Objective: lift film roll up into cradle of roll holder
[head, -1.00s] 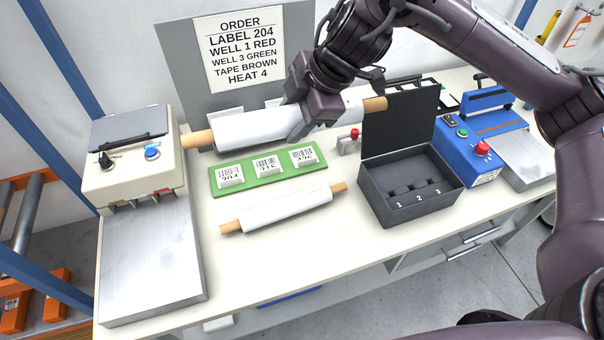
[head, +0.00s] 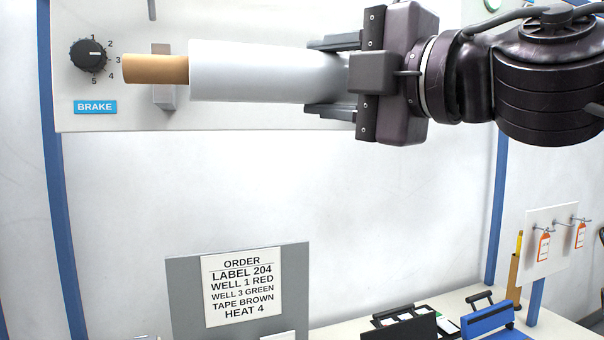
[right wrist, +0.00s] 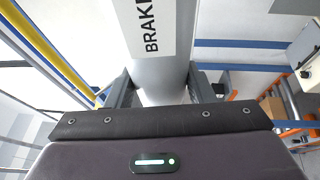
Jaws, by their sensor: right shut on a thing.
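The film roll (head: 255,72) is a white cylinder with a brown core end (head: 155,69) sticking out at the left. My right gripper (head: 312,77) is shut around its right part and holds it roughly level, high in front of the wall board (head: 310,122). In the right wrist view the roll (right wrist: 160,78) sits between the fingers, with lettering starting "BRAKE" on it. A grey bracket (head: 163,97) of the roll holder shows behind the core's left end. I cannot tell whether the core touches it. The holder's right side is hidden by my gripper. My left gripper is not in view.
A brake dial (head: 90,55) and blue BRAKE label (head: 95,107) are on the board left of the roll. Below stands the order sign (head: 240,285). The blue machine (head: 488,318) is at the lower right. The wall between board and sign is clear.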

